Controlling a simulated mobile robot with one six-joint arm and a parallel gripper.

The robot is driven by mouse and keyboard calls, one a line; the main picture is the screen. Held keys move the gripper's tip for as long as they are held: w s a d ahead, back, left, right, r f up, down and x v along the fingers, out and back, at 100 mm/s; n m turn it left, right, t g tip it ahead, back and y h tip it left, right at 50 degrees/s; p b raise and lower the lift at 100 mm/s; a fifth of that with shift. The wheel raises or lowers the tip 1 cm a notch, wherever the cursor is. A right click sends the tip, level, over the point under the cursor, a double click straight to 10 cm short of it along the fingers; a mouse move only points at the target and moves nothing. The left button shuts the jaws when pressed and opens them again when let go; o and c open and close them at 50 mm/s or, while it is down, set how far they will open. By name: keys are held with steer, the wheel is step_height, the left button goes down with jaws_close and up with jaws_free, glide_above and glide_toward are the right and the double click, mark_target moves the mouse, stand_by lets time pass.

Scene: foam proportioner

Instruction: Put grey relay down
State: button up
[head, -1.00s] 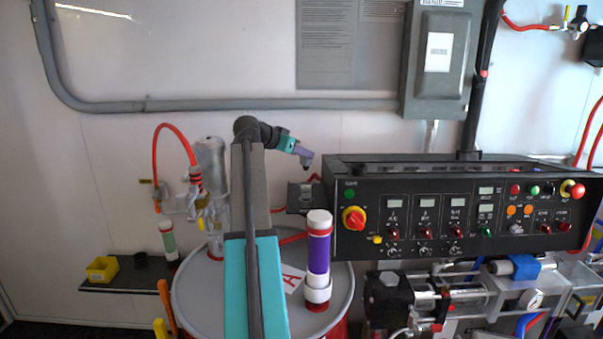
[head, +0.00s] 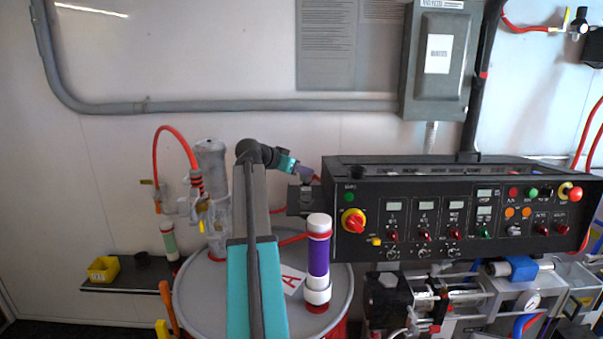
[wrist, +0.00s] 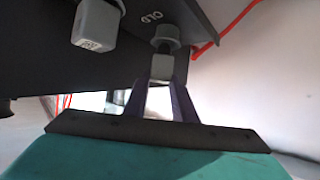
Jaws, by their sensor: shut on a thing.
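My gripper (wrist: 160,84), with purple fingers, is shut on a small grey relay (wrist: 160,69) in the wrist view. The relay is at a round grey fitting on a dark plate (wrist: 205,18), next to lettering that seems to read "OLD". I cannot tell whether it is fully seated there. A second grey block (wrist: 96,25) with a small label is on the same plate to the left. In the head view my gripper (head: 303,173) is low over a small dark bracket (head: 298,201) left of the control panel; the relay cannot be made out there.
The black control panel (head: 460,212) stands just right of my gripper. Below is a grey drum lid (head: 215,295) bearing a purple-and-white cylinder (head: 318,258). A clear pump with a red hose (head: 178,140) is at the left.

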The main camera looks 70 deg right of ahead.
steer(key=shift+f, duration=0.6)
steer(key=o, duration=1)
steer(key=shift+o, duration=0.2)
steer(key=b+v, duration=0.3)
steer(key=v, duration=0.9)
